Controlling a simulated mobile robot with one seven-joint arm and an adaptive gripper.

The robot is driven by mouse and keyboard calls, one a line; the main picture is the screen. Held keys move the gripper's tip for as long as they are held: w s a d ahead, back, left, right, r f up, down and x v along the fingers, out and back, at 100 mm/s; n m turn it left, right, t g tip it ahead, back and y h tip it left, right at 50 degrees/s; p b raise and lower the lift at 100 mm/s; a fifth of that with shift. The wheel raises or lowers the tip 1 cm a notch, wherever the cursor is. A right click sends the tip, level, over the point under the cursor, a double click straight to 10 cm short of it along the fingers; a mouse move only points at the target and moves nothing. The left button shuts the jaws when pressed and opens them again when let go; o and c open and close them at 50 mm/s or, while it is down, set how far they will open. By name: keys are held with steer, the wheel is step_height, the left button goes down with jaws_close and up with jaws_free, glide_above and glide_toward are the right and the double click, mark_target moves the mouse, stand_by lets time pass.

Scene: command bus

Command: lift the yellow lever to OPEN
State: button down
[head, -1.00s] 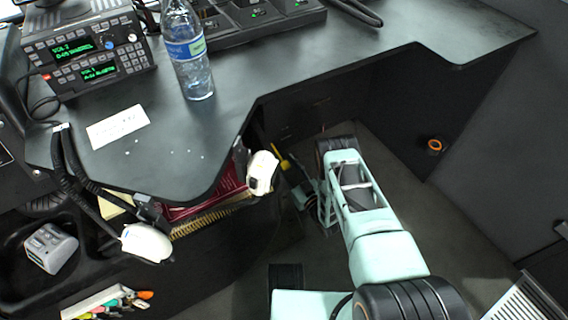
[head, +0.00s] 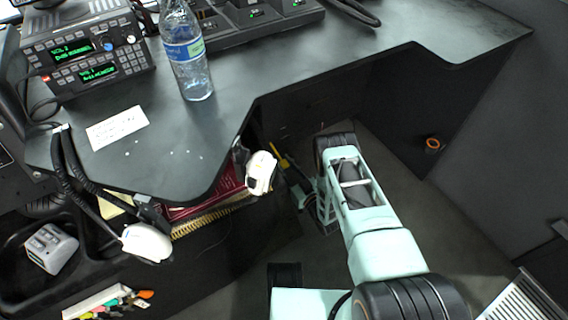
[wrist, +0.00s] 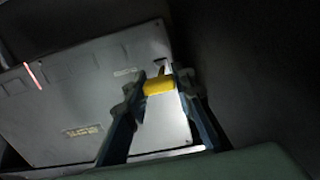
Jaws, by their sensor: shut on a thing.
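The yellow lever (wrist: 158,86) sits on a grey panel (wrist: 75,100) in the wrist view. My gripper (wrist: 158,88) has one finger on each side of the yellow handle and is shut on it. A dark slot shows just above the handle. Labels on the panel are too blurred to read. In the head view my gripper (head: 298,190) is low under the desk, and a small yellow piece of the lever (head: 276,162) shows beside it. Most of the panel is hidden there by the desk and my arm.
The dark desk (head: 330,75) overhangs my gripper. A white handset (head: 261,173) hangs at the desk edge near it, and another handset (head: 147,242) is at lower left. A water bottle (head: 187,60) stands on the desk. Open floor (head: 440,215) lies right of my arm.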

mark_target(282, 160)
steer(key=shift+r+g+h+p, duration=0.5)
steer(key=shift+r+p, duration=0.45)
steer(key=shift+p, duration=0.55)
steer(key=shift+r+g+h+p, duration=0.3)
steer(key=shift+r+g+p, duration=0.5)
steer(key=shift+p, duration=0.65)
steer(key=shift+w+a+r+g+h+p, duration=0.15)
steer(key=shift+r+g+h+p, duration=0.45)
steer(key=shift+p, duration=0.5)
steer(key=shift+w+a+r+g+h+p, duration=0.1)
steer(key=shift+w+r+g+h+p, duration=0.1)
steer(key=shift+r+g+h+p, duration=0.5)
steer(key=shift+w+a+r+y, duration=0.3)
steer(key=shift+w+r, duration=0.1)
steer(key=shift+r, duration=0.2)
steer(key=c, duration=1.9)
jaws_free()
steer(key=shift+o, duration=1.4)
steer(key=shift+s+d+f, duration=0.1)
steer(key=shift+f, duration=0.05)
